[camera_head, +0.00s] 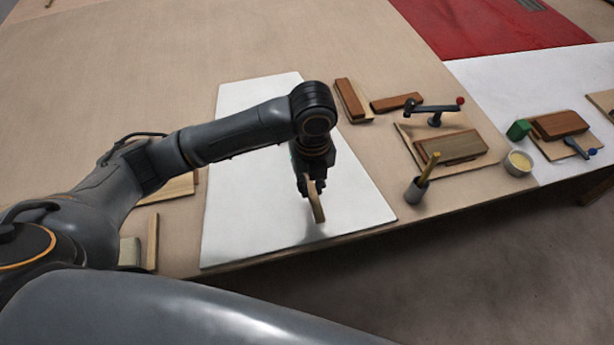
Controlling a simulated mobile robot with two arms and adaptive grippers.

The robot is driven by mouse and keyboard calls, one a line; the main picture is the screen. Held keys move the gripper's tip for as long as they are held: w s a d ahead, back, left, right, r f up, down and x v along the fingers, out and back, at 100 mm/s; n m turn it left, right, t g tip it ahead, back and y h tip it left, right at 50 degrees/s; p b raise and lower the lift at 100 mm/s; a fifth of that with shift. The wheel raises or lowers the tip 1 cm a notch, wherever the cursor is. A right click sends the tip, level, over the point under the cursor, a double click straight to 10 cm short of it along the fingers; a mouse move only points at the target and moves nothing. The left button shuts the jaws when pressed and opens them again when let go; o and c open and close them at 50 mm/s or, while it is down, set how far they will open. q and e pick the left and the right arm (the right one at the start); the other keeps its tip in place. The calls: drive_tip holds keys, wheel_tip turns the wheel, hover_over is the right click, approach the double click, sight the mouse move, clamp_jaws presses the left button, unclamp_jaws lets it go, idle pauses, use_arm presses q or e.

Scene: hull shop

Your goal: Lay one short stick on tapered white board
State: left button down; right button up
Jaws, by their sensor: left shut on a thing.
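The tapered white board (248,215) lies flat on the table, narrower at the far end and wide at the table's front edge. My left gripper (313,188) is over the right half of the board, pointing down, and is shut on a short wooden stick (318,207). The stick is at or just above the board's surface; I cannot tell whether it touches. Another light wooden stick (152,241) lies on the table left of the board. My right gripper is not in view.
Right of the board are brown wooden blocks (394,102), a cup with a brush (416,189), a panel with a clamp (436,113) and a pot of yellow stuff (518,163). Light wooden pieces (180,187) lie partly behind my left arm. The far table (190,50) is bare.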

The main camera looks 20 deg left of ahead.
use_arm(q)
drive_tip(key=w+f, duration=0.2)
drive_tip(key=w+a+f, duration=0.1)
drive_tip(key=w+f, duration=0.1)
drive_tip(key=w, duration=0.1)
drive_tip(key=w+a+f, duration=0.1)
drive_tip(key=w+f, duration=0.2)
drive_tip(key=shift+f+p, duration=0.1)
drive_tip(key=shift+p, duration=0.2)
wheel_tip(320, 180, down, 3)
drive_tip(key=shift+w+a+f, duration=0.1)
drive_tip(key=shift+a, duration=0.05)
drive_tip(key=shift+f, duration=0.1)
drive_tip(key=shift+f, duration=0.15)
drive_tip(key=c, duration=1.3)
unclamp_jaws()
drive_tip(key=shift+o, duration=0.2)
